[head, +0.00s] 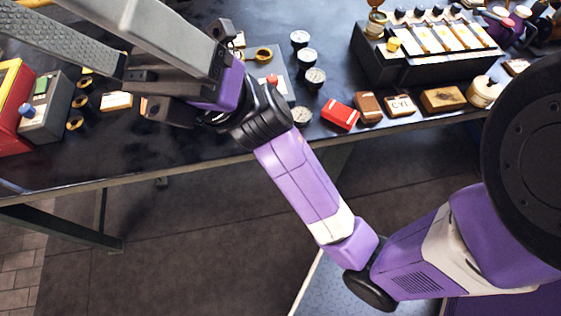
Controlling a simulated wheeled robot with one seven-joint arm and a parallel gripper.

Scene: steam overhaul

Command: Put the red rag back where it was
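I cannot make out a red rag for certain. A small red block-like thing with a white stripe (340,114) lies near the bench's front edge; it looks more like a box than cloth. My gripper (150,55) is at the upper left, raised above the bench (215,140). Its two long grey fingers, one with a ribbed face, run out of the picture at the top left. The fingertips are out of view, so I cannot tell whether they hold anything. My arm and gripper hide part of the bench top.
A black rack of yellow-and-white pieces (430,50) stands at the back right. Several gauges (307,57) stand mid-bench. Small boxes (443,99) and a cream round tin (484,92) line the front edge. A grey box (45,108) and a red-and-yellow case (14,105) are at left.

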